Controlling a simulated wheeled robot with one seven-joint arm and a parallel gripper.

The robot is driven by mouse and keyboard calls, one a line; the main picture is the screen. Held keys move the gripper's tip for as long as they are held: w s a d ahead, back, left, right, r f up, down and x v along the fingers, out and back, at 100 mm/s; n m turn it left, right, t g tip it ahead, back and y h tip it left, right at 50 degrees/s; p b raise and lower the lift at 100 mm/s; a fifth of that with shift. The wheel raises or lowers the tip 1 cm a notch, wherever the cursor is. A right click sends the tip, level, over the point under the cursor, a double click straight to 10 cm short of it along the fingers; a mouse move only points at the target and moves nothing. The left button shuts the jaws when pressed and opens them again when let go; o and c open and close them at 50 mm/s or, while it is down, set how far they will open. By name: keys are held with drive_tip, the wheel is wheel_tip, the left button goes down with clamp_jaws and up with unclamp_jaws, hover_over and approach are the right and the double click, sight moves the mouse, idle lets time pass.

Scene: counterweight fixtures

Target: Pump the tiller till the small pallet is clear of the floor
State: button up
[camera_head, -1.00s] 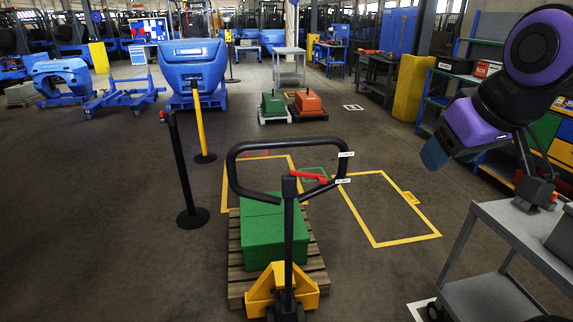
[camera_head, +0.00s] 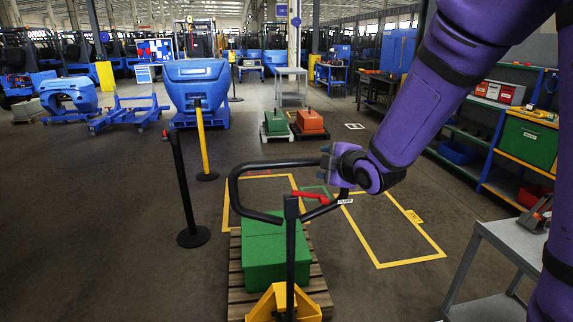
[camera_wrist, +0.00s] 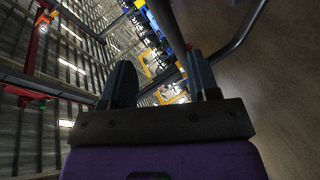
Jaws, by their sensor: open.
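The tiller (camera_head: 234,190) is a black loop handle on a dark post, with a red lever (camera_head: 309,195) and a white label at its right. It rises from a yellow pallet truck (camera_head: 268,304). The small wooden pallet (camera_head: 319,289) carries a green block (camera_head: 268,256); any gap under the pallet cannot be made out. My gripper (camera_head: 328,164) is at the upper right corner of the loop. In the wrist view my gripper (camera_wrist: 161,78) has its two fingers apart, and a dark bar of the tiller (camera_wrist: 167,35) runs between them. Contact cannot be told.
Yellow floor outlines (camera_head: 386,264) lie beyond and right of the pallet. A black post (camera_head: 193,237) and a yellow post (camera_head: 206,177) stand at the left. A grey cart (camera_head: 495,305) is at the right. Green and orange blocks (camera_head: 310,121) sit farther back.

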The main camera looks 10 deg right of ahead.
sight(289, 165)
drive_tip(key=w+a+f+n, duration=0.1)
drive_tip(key=w+a, duration=0.1)
drive_tip(key=w, duration=0.1)
drive_tip(key=w+a+f+n+y, duration=0.1)
drive_tip(key=w+a+f+n, duration=0.1)
drive_tip(key=w+a, duration=0.1)
drive_tip(key=w+a+f+n+t+y, duration=0.1)
drive_tip(key=w+a, duration=0.2)
drive_tip(key=w, duration=0.2)
drive_tip(key=shift+w+a+f, duration=0.1)
drive_tip(key=shift+w+f, duration=0.05)
drive_tip(key=shift+f, duration=0.25)
clamp_jaws()
